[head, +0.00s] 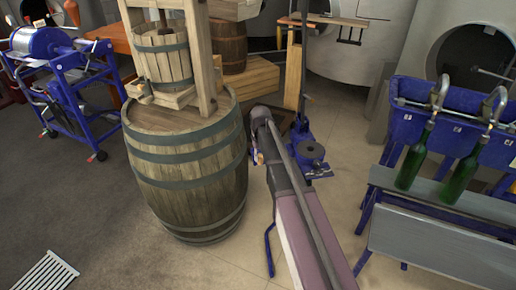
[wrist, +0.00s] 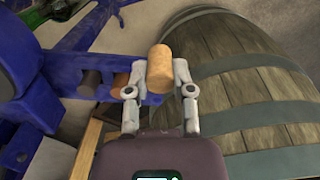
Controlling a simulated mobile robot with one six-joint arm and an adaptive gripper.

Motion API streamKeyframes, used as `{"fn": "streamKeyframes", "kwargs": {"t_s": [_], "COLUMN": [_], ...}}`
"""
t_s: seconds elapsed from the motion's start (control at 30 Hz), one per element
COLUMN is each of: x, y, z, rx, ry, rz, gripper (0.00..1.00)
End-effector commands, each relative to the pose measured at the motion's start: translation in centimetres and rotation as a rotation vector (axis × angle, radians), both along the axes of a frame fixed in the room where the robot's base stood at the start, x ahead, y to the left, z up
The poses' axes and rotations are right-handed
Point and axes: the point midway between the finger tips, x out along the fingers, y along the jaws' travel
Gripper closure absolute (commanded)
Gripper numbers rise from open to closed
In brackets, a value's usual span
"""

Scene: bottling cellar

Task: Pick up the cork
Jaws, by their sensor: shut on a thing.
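The cork (wrist: 159,68) is a tan cylinder between the two fingers of my gripper (wrist: 159,86) in the wrist view. My gripper is shut on it, with its upper part standing clear beyond the fingertips. Another orange-brown cork-like piece (wrist: 120,84) sits just left of the left finger, by a blue frame (wrist: 65,57). In the head view my arm reaches in from the bottom, beside the big barrel; the gripper is mostly hidden there, with only a small tan spot by the barrel's right edge.
A large wooden barrel (head: 187,165) stands close to my arm and fills the right of the wrist view (wrist: 245,85). A blue-based corking stand (head: 310,158) is behind the arm. Green bottles (head: 415,158) hang on a blue filler at right. Open floor (head: 75,200) lies at left.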

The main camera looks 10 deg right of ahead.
Motion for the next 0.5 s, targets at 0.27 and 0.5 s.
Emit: {"fn": "streamKeyframes", "kwargs": {"t_s": [0.27, 0.5], "x": [-6.3, -8.7], "y": [0.3, 0.5], "z": [0.6, 0.8], "rx": [0.0, 0.0], "ry": [0.0, 0.0], "rz": [0.0, 0.0], "gripper": [0.82, 0.82]}}
